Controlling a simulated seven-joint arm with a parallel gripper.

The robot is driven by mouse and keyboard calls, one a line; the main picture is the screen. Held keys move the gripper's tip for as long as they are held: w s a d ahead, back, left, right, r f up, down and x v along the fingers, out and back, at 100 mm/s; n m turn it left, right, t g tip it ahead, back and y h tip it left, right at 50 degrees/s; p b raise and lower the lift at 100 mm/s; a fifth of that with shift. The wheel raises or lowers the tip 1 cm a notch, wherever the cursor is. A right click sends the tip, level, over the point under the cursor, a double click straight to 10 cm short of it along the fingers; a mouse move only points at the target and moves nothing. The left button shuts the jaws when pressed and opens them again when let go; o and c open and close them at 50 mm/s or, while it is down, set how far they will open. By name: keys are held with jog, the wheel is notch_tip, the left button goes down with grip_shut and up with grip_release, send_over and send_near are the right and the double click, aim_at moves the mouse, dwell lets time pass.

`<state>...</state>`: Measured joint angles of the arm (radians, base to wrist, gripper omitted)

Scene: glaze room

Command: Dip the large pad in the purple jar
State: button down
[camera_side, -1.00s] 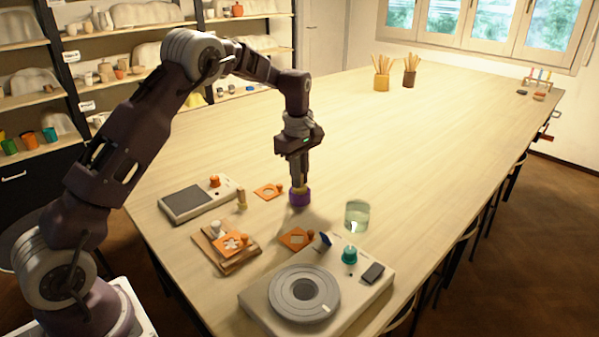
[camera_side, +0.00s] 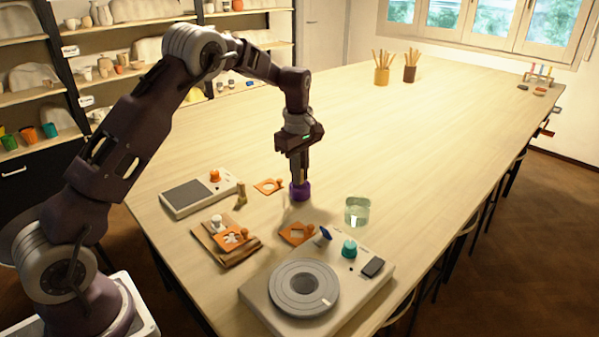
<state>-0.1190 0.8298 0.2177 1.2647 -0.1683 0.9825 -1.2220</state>
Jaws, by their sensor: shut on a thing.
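The purple jar (camera_side: 300,193) stands upright on the wooden table, near the middle of the work area. My gripper (camera_side: 299,180) points straight down, with its fingertips at the jar's mouth. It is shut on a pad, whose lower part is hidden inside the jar. Whether the pad touches the jar's bottom or walls cannot be told. A small wooden-coloured upright piece (camera_side: 240,193) stands to the left of the jar.
A glass of water (camera_side: 357,212) stands right of the jar. Orange stencils (camera_side: 268,187) lie nearby, one on a wooden board (camera_side: 208,243). A grey-panelled device (camera_side: 187,198) is at left, a turntable unit (camera_side: 258,299) in front. The table behind is clear up to the brush pots (camera_side: 382,77).

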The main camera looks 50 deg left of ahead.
jog(key=shift+s+f, duration=0.15)
jog(key=shift+f, duration=0.1)
jog(key=shift+r, duration=3.15)
